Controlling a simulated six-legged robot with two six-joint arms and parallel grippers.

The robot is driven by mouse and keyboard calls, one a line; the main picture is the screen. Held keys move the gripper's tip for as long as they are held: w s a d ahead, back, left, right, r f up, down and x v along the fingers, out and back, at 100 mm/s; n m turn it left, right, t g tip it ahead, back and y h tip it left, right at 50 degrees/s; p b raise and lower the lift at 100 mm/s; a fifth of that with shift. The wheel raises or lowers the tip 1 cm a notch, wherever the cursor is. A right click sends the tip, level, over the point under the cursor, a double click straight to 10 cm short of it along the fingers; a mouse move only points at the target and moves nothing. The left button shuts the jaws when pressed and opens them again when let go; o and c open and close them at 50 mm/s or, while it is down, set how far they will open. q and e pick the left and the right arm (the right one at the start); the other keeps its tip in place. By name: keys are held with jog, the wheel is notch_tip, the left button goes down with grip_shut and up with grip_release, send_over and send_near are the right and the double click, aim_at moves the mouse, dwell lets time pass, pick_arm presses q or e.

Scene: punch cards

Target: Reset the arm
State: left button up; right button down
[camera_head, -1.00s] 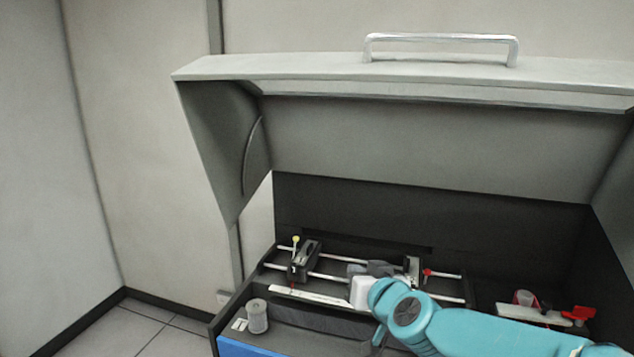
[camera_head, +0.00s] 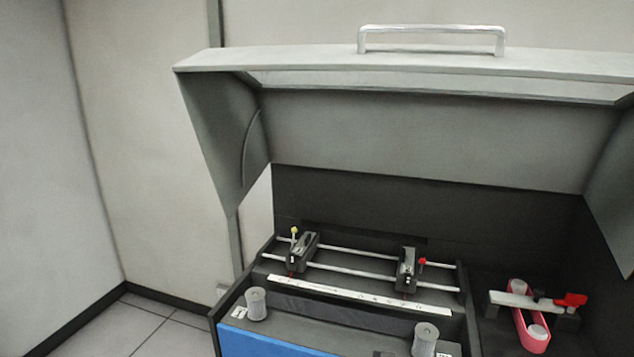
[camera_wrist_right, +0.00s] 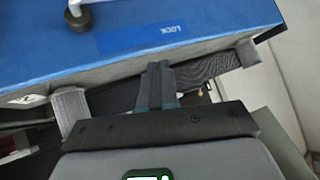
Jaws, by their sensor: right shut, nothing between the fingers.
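My right gripper (camera_wrist_right: 158,85) shows in the right wrist view with its two dark fingers together and nothing between them. It is in front of the machine's blue front panel (camera_wrist_right: 120,30), whose edge lies beyond the fingertips; I cannot tell whether they touch. No arm shows in the head view. My left gripper is in neither view.
The machine's grey hood (camera_head: 400,140) stands open. Inside, two black carriages (camera_head: 302,252) sit on rails behind a white marked strip (camera_head: 350,293). Grey knobs (camera_head: 256,303) stand at the front. A pink tray (camera_head: 528,330) and red lever (camera_head: 572,299) are at right.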

jog(key=s+d+f+g, duration=0.1)
jog(key=s+f+g, duration=0.15)
jog(key=f, duration=0.35)
jog(key=s+d+f+g, duration=0.1)
jog(key=s+f, duration=0.3)
jog(key=f, duration=0.2)
jog(key=s+f+g, duration=0.2)
jog(key=s+f, duration=0.2)
jog(key=s, duration=0.3)
jog(key=s+f+m+g+b, duration=0.1)
jog(key=s+f, duration=0.4)
jog(key=s, duration=0.3)
jog(key=s+f+m+g+y+b, duration=0.1)
jog(key=s+f+g, duration=0.1)
jog(key=s+f, duration=0.3)
jog(key=s, duration=0.3)
jog(key=shift+a+g, duration=0.15)
jog(key=shift+g, duration=0.2)
